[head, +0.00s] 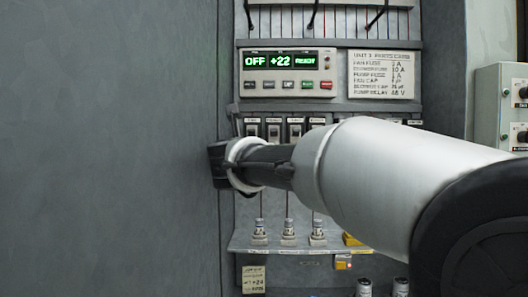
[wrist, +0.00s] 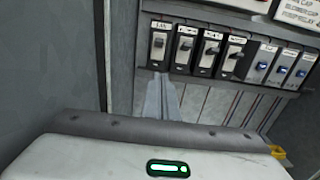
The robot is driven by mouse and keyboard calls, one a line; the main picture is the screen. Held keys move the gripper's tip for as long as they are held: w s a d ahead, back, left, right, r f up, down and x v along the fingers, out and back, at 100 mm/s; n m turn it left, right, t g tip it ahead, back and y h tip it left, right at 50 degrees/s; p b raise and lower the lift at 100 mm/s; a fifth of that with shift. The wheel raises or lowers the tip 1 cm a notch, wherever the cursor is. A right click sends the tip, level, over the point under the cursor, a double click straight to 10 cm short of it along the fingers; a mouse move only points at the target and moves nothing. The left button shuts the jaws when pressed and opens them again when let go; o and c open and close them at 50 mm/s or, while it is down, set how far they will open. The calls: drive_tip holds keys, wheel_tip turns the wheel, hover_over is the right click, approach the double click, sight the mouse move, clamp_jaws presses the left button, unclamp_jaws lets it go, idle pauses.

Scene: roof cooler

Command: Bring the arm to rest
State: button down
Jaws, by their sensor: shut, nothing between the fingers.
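My gripper (wrist: 160,80) is shut and empty in the wrist view. Its thin grey fingers lie together and point toward the row of switches, with the tips just below the leftmost switch (wrist: 158,42) in the picture. I cannot tell whether the tips touch anything. In the head view my arm reaches in from the right across the open cabinet, and its wrist is in front of the cabinet's left side. The fingers are mostly hidden there.
A grey panel (head: 110,150) fills the left, close to my wrist. Below are a shelf (head: 275,249) with several fittings and a yellow part (wrist: 277,152). A grey box (head: 503,110) is at right.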

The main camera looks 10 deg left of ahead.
drive_tip(key=s+d+r+n+g+y+p, duration=0.1)
drive_tip(key=s+d+n+y+p, duration=0.3)
drive_tip(key=n, duration=0.6)
drive_tip(key=s+d+n+g+y+p, duration=0.1)
drive_tip(key=s+n+g+p, duration=0.1)
drive_tip(key=s+n, duration=0.6)
drive_tip(key=s+d+f+n+g+h+p, duration=0.2)
drive_tip(key=s+d+f+n+g+h, duration=0.1)
drive_tip(key=s+d+f+n, duration=0.5)
drive_tip(key=s+d+f+n+g+h+p, duration=0.3)
drive_tip(key=s+d+f+n+g, duration=0.3)
drive_tip(key=s, duration=1)
drive_tip(key=d+f+n, duration=0.3)
drive_tip(key=d+f, duration=0.3)
drive_tip(key=f, duration=0.1)
drive_tip(key=shift+s+f, duration=0.3)
drive_tip(key=shift+f, duration=0.05)
